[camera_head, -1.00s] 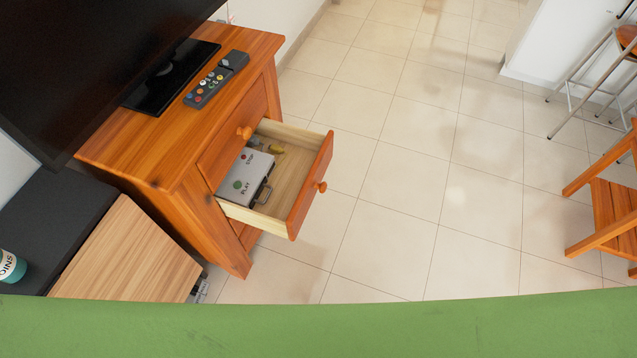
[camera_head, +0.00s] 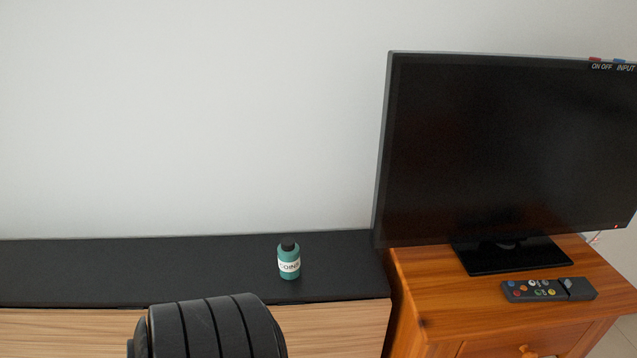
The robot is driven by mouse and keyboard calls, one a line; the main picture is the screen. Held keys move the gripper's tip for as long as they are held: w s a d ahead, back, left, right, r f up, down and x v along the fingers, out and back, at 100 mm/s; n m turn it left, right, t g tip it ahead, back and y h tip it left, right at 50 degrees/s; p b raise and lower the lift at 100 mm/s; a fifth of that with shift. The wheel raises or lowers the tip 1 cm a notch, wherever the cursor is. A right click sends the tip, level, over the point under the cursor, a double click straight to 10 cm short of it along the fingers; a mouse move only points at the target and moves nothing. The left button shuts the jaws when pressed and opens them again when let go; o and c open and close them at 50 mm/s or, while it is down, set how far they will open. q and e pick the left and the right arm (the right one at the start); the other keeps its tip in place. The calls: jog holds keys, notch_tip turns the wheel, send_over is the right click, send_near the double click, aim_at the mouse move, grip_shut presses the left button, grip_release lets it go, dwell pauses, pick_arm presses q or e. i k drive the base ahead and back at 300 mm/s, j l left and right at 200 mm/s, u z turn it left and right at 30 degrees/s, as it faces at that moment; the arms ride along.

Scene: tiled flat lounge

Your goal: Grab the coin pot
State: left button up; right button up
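The coin pot (camera_head: 289,262) is a small teal pot with a dark top and a white label reading COINS. It stands upright on the black top of a low cabinet (camera_head: 180,268), near the right end of that top. A black ribbed part of my own arm shows at the bottom, in front of the cabinet. Neither gripper's fingers are in view.
A television (camera_head: 510,150) stands on an orange wooden chest (camera_head: 440,295) to the right of the pot. A remote control (camera_head: 549,290) lies in front of its base. The black top left of the pot is bare, with a white wall (camera_head: 190,120) behind.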

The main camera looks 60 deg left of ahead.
aim_at(289, 261)
jog(key=u, duration=2.2)
